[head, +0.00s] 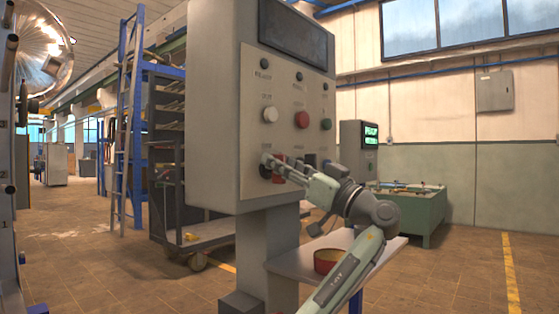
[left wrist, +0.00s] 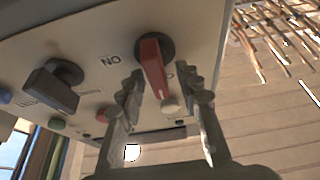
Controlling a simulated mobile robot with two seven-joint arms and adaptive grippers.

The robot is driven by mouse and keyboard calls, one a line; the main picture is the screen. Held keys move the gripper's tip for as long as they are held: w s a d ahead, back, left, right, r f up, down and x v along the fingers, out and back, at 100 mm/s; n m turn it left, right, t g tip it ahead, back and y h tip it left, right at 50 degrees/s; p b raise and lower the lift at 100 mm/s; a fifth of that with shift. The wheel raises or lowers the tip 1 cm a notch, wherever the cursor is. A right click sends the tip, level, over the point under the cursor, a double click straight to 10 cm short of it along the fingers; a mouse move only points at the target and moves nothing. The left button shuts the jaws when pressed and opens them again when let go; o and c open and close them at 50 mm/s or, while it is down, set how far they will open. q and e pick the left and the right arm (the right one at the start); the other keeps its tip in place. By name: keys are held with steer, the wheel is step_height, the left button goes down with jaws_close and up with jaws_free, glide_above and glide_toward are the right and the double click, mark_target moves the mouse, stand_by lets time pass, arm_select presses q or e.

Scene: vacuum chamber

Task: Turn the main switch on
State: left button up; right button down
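The main switch appears to be the red-handled rotary switch (head: 279,172) low on the front of the grey control box. In the left wrist view the red switch (left wrist: 153,66) has a dark round base, and an "ON" label is beside it. My left gripper (head: 272,166) is at the switch and partly hides it in the head view. In the left wrist view my left gripper (left wrist: 166,84) is open, with one finger to each side of the red handle's end. I see no clear contact. My right gripper is not in view.
The control box (head: 215,110) stands on a grey post, with a dark screen and several buttons. A black rotary switch (left wrist: 52,88) sits beside the red one. A shelf (head: 290,264) with a red round container (head: 326,262) is below my left arm.

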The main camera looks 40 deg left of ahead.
arm_select(q)
steer(key=shift+a, duration=0.2)
steer(key=shift+c, duration=0.3)
jaws_close()
